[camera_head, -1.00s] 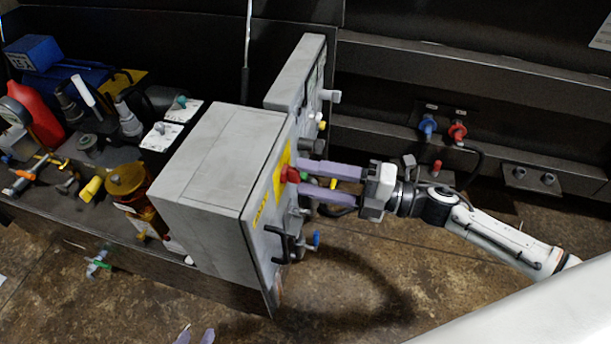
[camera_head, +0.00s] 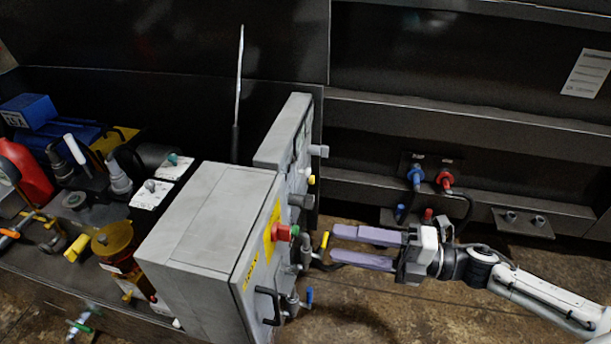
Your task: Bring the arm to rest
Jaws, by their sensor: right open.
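My right gripper (camera_head: 345,247) has two purple-grey fingers pointing left toward the control box. The fingers are apart with nothing between them. The right arm (camera_head: 545,292) comes in from the lower right. A grey control box (camera_head: 205,225) stands left of the gripper, with a red knob (camera_head: 281,232) on a yellow plate on its right face. The fingertips are apart from the red knob, a little to its right, near a yellow-tipped lever (camera_head: 324,240). My left gripper is not in the view.
Below the knob are a black handle (camera_head: 267,305) and a blue-tipped valve (camera_head: 308,297). A taller grey panel (camera_head: 285,135) stands behind. Blue and red hose fittings (camera_head: 445,181) are on the dark wall. Pumps and a red can (camera_head: 27,172) crowd the left. Floor below the gripper is free.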

